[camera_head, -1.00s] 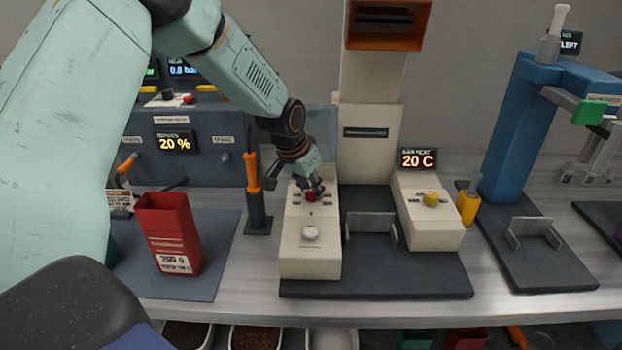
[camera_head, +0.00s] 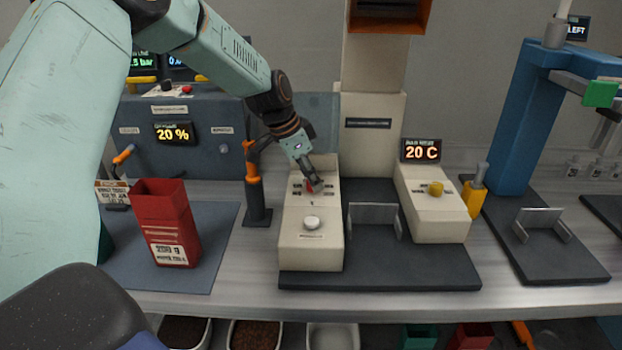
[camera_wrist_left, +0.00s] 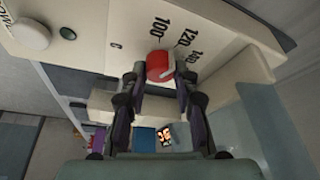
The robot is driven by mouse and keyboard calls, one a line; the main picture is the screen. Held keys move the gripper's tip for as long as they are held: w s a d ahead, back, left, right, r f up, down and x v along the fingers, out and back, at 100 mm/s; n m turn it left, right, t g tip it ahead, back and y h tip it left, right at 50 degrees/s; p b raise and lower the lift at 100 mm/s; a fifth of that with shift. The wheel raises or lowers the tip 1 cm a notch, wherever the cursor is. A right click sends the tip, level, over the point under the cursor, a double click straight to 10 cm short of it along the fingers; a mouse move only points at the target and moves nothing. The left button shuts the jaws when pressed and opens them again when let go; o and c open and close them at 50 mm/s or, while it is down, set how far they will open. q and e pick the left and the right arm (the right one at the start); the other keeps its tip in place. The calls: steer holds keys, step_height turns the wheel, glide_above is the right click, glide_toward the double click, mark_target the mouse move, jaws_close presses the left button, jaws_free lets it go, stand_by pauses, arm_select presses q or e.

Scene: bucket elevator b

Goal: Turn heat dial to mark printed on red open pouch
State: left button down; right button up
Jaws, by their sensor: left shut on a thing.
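The red open pouch (camera_head: 165,215) stands upright on a blue-grey mat at the left. Its white label has print too small to read surely. A red dial (camera_wrist_left: 160,66) sits on top of the left cream block (camera_head: 310,248), with 100, 120 and 140 printed around it in the wrist view. My left gripper (camera_head: 314,185) points down at this block, its fingers shut on the red dial from both sides. In the head view the fingers hide part of the dial. My right gripper is not in view.
A white button (camera_head: 312,222) is in front of the dial. The right cream block has a yellow knob (camera_head: 436,188) and a screen reading 20 C (camera_head: 421,150). An orange-handled tool (camera_head: 252,165) stands close left. A metal bracket (camera_head: 375,220) stands between the blocks.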

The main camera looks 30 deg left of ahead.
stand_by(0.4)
arm_select(q)
steer(key=c, duration=1)
jaws_free()
steer(key=v, duration=1.2)
steer(key=shift+w+r, duration=0.1)
